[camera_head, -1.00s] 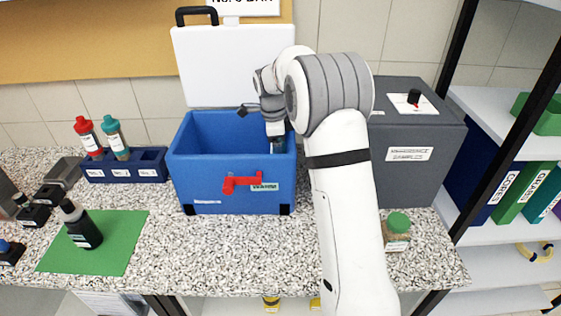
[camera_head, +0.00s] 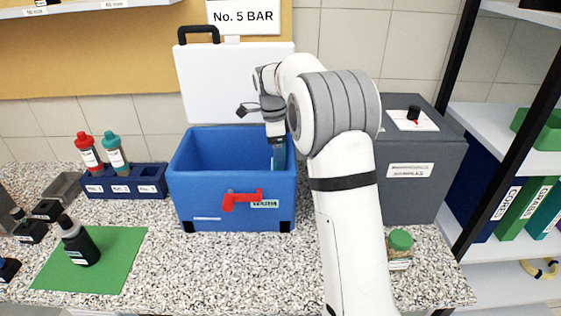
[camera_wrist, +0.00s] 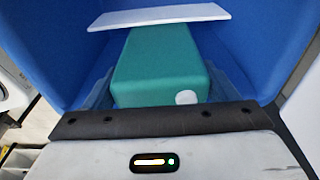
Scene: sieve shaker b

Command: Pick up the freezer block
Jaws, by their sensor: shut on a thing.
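The freezer block is a teal block with rounded edges, large in the middle of the wrist view (camera_wrist: 160,62), with a pale round spot near its lower right corner. My gripper (camera_wrist: 166,88) is shut on it, with dark blue fingers at its left and right sides. In the head view my gripper (camera_head: 278,150) points down into the right side of the open blue cool box (camera_head: 228,212). A teal strip of the block (camera_head: 280,157) shows below it, inside the box. The block's lower end is hidden.
The box's white lid (camera_head: 235,85) stands open behind. A red latch (camera_head: 241,198) is on the front wall. A grey sample box (camera_head: 425,165) stands close on the right. A bottle rack (camera_head: 125,183) and a green mat (camera_head: 110,262) lie left.

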